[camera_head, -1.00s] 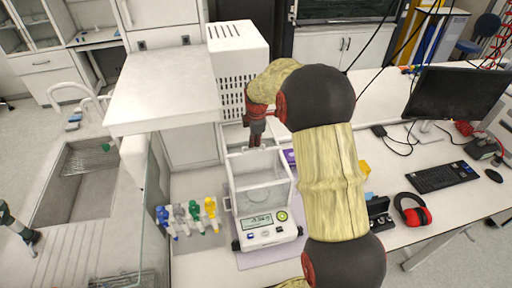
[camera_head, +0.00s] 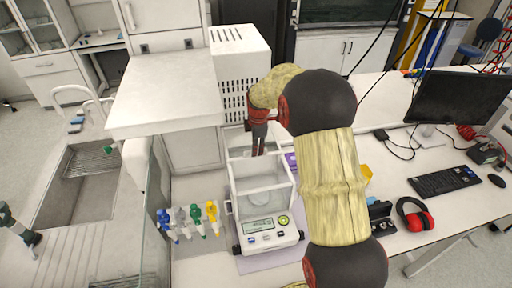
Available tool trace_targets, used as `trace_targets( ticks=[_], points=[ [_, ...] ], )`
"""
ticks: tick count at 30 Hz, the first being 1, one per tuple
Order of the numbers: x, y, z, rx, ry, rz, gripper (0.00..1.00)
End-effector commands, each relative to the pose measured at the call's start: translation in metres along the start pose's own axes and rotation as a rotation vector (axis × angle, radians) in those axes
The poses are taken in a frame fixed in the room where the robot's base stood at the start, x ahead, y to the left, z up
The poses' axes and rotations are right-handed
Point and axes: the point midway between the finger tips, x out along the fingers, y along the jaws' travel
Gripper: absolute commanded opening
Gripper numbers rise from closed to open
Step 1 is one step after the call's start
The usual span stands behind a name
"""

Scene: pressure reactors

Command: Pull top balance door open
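The balance (camera_head: 266,238) stands on the bench, a white unit with a lit display and clear draft-shield walls around its weighing chamber. Its top door is clear and hard to make out, so I cannot tell how far open it is. My gripper (camera_head: 258,152) points down at the back edge of the balance's top, left of my arm. Its dark fingers look close together. I cannot tell whether they touch the door or hold its edge.
Several coloured pipettes (camera_head: 190,220) stand left of the balance. A white vented box (camera_head: 240,75) rises behind it. Red earmuffs (camera_head: 414,218), a keyboard (camera_head: 444,180) and a monitor (camera_head: 462,97) are on the right. A sink (camera_head: 78,180) lies at the left.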

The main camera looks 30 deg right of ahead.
Motion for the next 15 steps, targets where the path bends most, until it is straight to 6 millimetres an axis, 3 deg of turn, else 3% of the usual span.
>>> trace_targets(
  ticks=[8, 15],
  points=[
    [-0.016, 0.002, 0.000, 0.000, 0.000, 0.005, 0.26],
    [-0.064, 0.002, 0.000, 0.000, 0.000, 0.006, 0.26]
  ],
)
